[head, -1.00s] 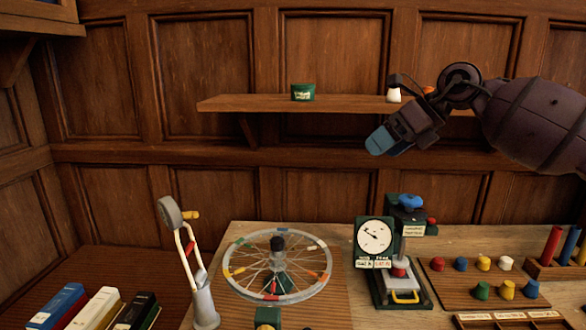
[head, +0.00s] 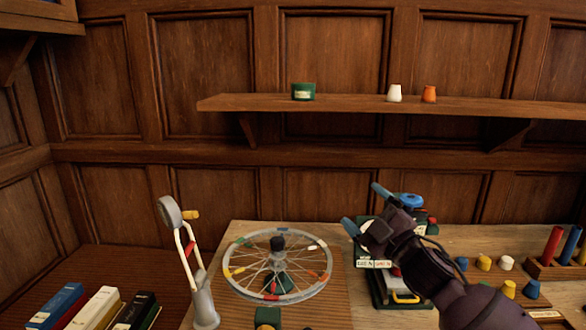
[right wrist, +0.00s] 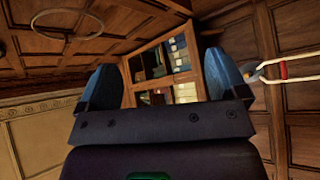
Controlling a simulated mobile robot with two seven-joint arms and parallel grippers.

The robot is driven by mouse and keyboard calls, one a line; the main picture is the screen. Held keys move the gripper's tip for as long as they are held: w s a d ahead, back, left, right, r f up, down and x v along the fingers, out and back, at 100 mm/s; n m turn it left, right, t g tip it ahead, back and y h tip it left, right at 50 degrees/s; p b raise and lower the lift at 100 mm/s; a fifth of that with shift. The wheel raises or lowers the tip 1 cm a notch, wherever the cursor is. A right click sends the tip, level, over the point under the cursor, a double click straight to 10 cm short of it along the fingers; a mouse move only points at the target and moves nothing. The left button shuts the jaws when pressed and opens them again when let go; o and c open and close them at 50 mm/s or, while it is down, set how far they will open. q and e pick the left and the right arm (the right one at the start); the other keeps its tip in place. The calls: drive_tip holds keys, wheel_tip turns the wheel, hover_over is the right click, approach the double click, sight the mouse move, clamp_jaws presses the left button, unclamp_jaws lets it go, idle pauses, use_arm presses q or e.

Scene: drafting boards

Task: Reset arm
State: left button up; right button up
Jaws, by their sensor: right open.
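My right gripper (head: 365,209) is in front of the green dial press (head: 376,288) at the right of the bench in the head view. Its two blue fingertips are spread apart with nothing between them. The gripper and forearm hide most of the press's dial and part of its body; the blue knob shows behind. In the right wrist view the open fingers (right wrist: 173,85) point toward a wall and a windowed cabinet, with no object between them. My left gripper is not in view.
A spoked wheel (head: 311,290) lies at the middle, with a white and red lever (head: 188,247) at its left. Coloured pegs (head: 507,263) stand at right. Books (head: 100,309) are at lower left. A shelf (head: 350,104) on the wall holds a green tub and two small pots.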

drive_tip(key=s+d+f+m+g+h, duration=0.1)
drive_tip(key=s+d+f+m+h, duration=0.25)
drive_tip(key=f, duration=0.35)
drive_tip(key=s+d+f+m+h, duration=0.2)
drive_tip(key=s+f+m, duration=0.1)
drive_tip(key=f+m, duration=0.3)
drive_tip(key=s+d+f+m+g+h, duration=0.1)
drive_tip(key=s+d+f+m+h, duration=0.2)
drive_tip(key=f, duration=0.5)
drive_tip(key=s+d+f+m+g+h, duration=0.1)
drive_tip(key=s+d+f+m+g, duration=0.1)
drive_tip(key=s+f, duration=0.7)
drive_tip(key=s+d+f+m+g+h, duration=0.2)
drive_tip(key=s+f+m, duration=0.1)
drive_tip(key=s+f, duration=0.6)
drive_tip(key=s, duration=0.4)
drive_tip(key=shift+s+d, duration=0.2)
drive_tip(key=shift+s, duration=0.1)
drive_tip(key=shift+f+h, duration=0.1)
drive_tip(key=shift+h, duration=0.15)
